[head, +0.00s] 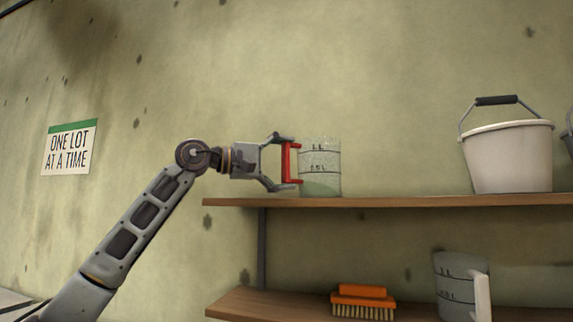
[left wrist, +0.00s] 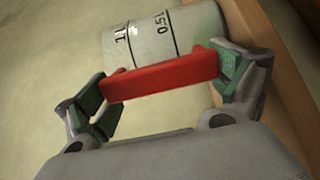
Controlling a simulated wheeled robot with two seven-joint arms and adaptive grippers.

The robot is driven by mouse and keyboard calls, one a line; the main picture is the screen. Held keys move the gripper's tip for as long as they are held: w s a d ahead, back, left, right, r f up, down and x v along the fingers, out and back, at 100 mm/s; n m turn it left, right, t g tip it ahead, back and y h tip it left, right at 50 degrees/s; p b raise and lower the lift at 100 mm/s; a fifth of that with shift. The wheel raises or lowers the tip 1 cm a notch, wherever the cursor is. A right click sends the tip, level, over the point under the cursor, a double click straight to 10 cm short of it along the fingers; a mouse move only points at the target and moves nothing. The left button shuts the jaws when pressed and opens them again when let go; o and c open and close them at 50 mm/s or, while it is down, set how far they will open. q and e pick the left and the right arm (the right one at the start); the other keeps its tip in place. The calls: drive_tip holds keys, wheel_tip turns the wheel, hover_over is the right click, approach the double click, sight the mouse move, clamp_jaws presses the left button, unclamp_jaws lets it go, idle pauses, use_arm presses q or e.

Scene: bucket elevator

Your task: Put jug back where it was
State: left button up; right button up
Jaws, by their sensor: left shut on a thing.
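A clear jug (head: 320,168) with dark level marks and a red handle (head: 286,161) is upright at the left end of the upper shelf (head: 400,201). Its base appears level with the shelf top; I cannot tell if it touches. My left gripper (head: 284,162) is shut on the red handle from the left. In the left wrist view the jug (left wrist: 165,40) is beyond the red handle (left wrist: 160,76), which spans between the green-padded fingers of my left gripper (left wrist: 165,85). My right gripper is not in view.
A white bucket (head: 508,157) stands farther right on the upper shelf, with a grey one (head: 568,140) partly cut off beside it. The lower shelf (head: 270,303) holds an orange brush (head: 362,298) and another jug (head: 455,287) with a white handle. The upper shelf is clear between jug and bucket.

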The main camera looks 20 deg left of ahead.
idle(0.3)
use_arm(q)
drive_tip(key=o, duration=0.7)
drive_tip(key=shift+f, duration=0.1)
drive_tip(key=shift+s+a, duration=0.25)
drive_tip(key=shift+a, duration=0.05)
drive_tip(key=shift+b+v, duration=1.85)
drive_tip(key=shift+v, duration=3.8)
